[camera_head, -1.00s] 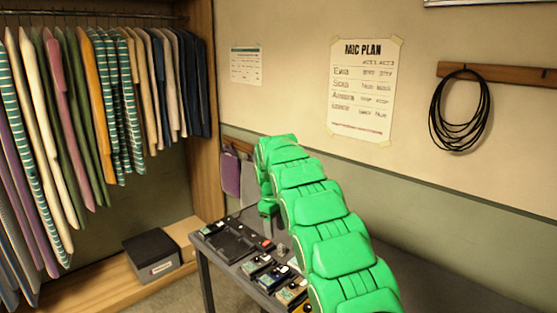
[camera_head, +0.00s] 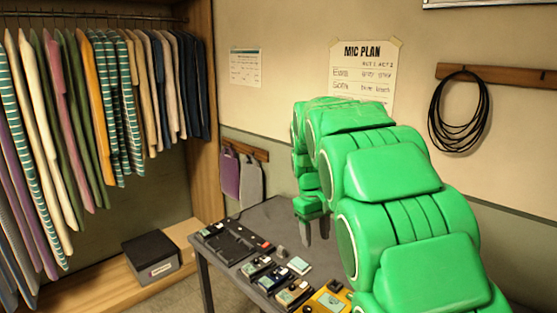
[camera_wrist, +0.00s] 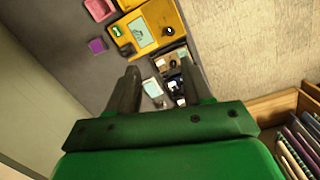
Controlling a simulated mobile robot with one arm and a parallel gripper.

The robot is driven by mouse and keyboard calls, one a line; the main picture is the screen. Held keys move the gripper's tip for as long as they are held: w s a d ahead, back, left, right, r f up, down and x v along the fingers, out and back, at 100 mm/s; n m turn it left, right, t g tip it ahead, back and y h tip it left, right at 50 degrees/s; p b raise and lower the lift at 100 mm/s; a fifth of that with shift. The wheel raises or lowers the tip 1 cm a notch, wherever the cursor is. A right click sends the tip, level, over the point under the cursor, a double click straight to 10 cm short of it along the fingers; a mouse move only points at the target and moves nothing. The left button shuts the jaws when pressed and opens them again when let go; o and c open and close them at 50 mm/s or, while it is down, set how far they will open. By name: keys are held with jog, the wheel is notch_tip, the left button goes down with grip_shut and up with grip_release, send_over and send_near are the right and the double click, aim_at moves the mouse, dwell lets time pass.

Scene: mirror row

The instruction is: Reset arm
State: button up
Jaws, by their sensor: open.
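My gripper (camera_head: 316,229) is at the end of my green arm, above the table (camera_head: 262,217) in the head view. Its two dark fingers point down and stand apart. In the wrist view my gripper (camera_wrist: 156,92) is open, with nothing held between the fingers. Beyond the fingertips lie small devices on the table, including a yellow tray (camera_wrist: 178,42) with a pale-screened device in it. The arm hides the right part of the table in the head view.
Several small devices (camera_head: 258,267) line the table's front edge, beside a dark tray (camera_head: 226,243). A clothes rack (camera_head: 100,20) and a grey box (camera_head: 151,258) stand at left. A coiled black cable (camera_head: 458,112) hangs on the wall. The table's back left is bare.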

jog(key=s+d+r+m, duration=0.1)
jog(key=s+d+m, duration=0.1)
jog(key=s, duration=0.7)
jog(key=s+d+r+m, duration=0.1)
jog(key=s+d, duration=0.2)
jog(key=s, duration=0.6)
jog(key=s+f+m, duration=0.1)
jog(key=s+f, duration=0.1)
jog(key=s, duration=1)
jog(key=s+f+m+g+y, duration=0.1)
jog(key=s+f, duration=0.2)
jog(key=s, duration=0.9)
jog(key=shift+d+m, duration=0.2)
jog(key=shift+m, duration=0.1)
